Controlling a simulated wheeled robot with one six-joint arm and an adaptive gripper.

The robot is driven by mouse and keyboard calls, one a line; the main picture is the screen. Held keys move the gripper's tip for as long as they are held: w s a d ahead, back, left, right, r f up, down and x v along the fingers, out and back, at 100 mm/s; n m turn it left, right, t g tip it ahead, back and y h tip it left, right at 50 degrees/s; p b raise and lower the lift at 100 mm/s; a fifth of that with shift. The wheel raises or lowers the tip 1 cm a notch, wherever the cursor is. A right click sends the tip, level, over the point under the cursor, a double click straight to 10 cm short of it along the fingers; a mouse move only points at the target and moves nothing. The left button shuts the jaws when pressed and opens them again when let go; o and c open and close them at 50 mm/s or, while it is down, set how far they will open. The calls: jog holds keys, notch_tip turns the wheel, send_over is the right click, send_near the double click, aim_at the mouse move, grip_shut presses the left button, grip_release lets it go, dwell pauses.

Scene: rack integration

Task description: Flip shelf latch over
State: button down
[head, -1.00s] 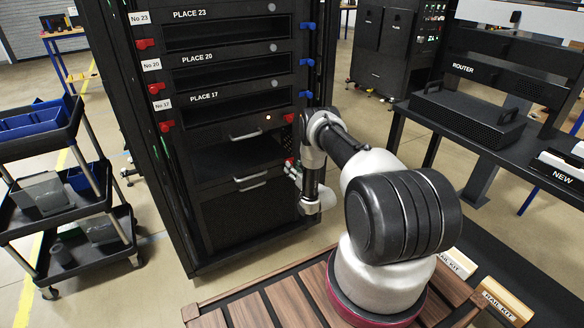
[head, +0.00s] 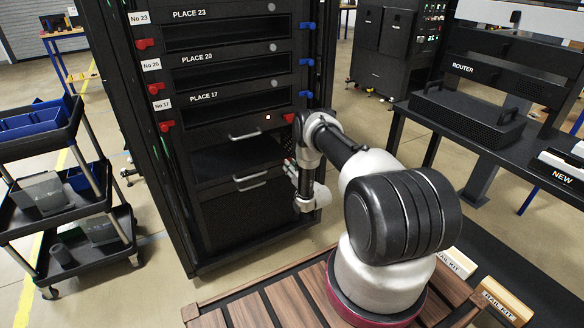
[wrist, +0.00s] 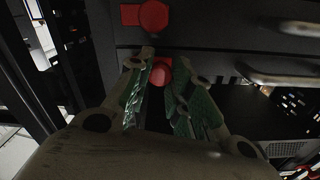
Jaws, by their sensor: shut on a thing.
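The black rack (head: 240,228) has red latches on its left post and blue latches on its right post. A red latch (head: 288,118) shows at the right side, next to the open bay. In the wrist view a red latch (wrist: 161,73) sits between the fingertips of my gripper (wrist: 158,80), which is shut on it. Another red latch (wrist: 152,15) is above it on the dark panel and is free of the fingers. In the head view my gripper (head: 291,170) is at the rack's lower right side, and my arm hides the held latch.
Metal handles (head: 250,181) stick out from the rack front near the open bay. A cart with blue bins (head: 30,123) stands at the left. A dark bench with a router (head: 468,122) stands at the right. Clear floor lies between rack and bench.

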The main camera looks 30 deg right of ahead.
jog(key=shift+a, duration=0.95)
jog(key=c, duration=1.2)
grip_release()
jog(key=shift+a, duration=0.1)
jog(key=shift+c, duration=0.2)
jog(key=shift+s, duration=0.1)
jog(key=s, duration=1.1)
jog(key=shift+s+d, duration=0.25)
jog(key=shift+s, duration=0.15)
